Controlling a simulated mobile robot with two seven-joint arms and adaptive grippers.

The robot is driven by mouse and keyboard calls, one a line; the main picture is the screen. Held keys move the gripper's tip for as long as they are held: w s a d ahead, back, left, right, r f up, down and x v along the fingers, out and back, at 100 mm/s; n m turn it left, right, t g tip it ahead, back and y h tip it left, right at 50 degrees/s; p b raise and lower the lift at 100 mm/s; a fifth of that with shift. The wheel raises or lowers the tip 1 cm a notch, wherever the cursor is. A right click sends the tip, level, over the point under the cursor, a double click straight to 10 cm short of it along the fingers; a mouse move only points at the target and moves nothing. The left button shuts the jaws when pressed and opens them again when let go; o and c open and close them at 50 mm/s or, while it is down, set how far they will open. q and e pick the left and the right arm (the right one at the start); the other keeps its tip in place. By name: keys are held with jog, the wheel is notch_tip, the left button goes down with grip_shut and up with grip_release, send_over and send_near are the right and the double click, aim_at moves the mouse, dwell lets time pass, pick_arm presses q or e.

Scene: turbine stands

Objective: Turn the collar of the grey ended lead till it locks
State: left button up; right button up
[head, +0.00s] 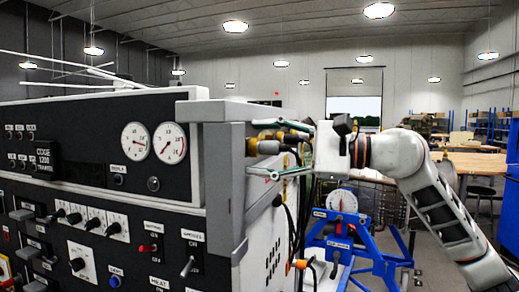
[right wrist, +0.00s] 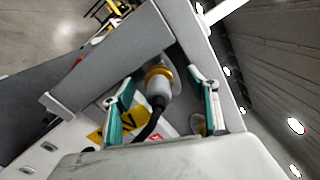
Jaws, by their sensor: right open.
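The grey-ended lead (right wrist: 158,90) shows in the right wrist view, with a grey plug body and a black cable running down from it. Its brass-coloured collar (right wrist: 157,71) sits against a socket on the cabinet's side. In the head view the plug area (head: 268,147) is small and partly hidden. My right gripper (head: 262,148) is at the cabinet's right side, open. In the right wrist view its teal fingers (right wrist: 162,92) stand on either side of the plug, with gaps visible. Whether the collar is locked cannot be told. My left gripper is in neither view.
The grey cabinet (head: 100,150) with gauges and switches fills the left of the head view. Its protruding grey frame (head: 228,185) is close beside my right fingers. A blue stand (head: 365,250) is below my right arm. Wooden tables (head: 470,161) stand further back.

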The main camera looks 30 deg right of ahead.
aim_at(280, 149)
jog(key=shift+b+v, duration=1.5)
jog(key=shift+v, duration=0.35)
jog(key=shift+s+d+b, duration=0.3)
jog(key=shift+s+d, duration=0.05)
jog(key=shift+s, duration=0.05)
